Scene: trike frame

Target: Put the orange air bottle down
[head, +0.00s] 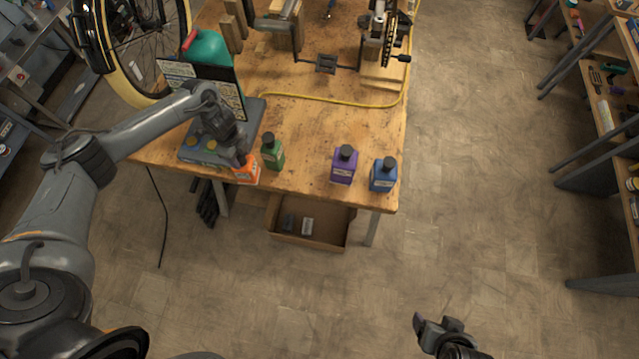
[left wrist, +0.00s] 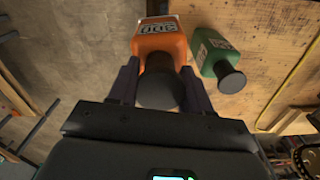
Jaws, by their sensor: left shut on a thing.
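The orange air bottle (head: 246,174) is at the front edge of the wooden workbench (head: 310,170), beside the grey base of a display stand. My left gripper (head: 240,158) is shut on it, with a finger on each side near its dark cap. In the left wrist view the orange bottle (left wrist: 160,42) shows its label, and its cap (left wrist: 158,90) lies between the fingers. I cannot tell whether its bottom touches the bench. My right gripper (head: 436,326) is over the floor at the bottom right, away from the bench; its jaw state is unclear.
A green bottle (head: 272,152) stands just right of the orange one. A purple bottle (head: 344,165) and a blue bottle (head: 383,174) stand farther right near the front edge. Bare bench lies between green and purple. A yellow cable (head: 330,101) crosses behind. An open drawer (head: 308,241) juts out below.

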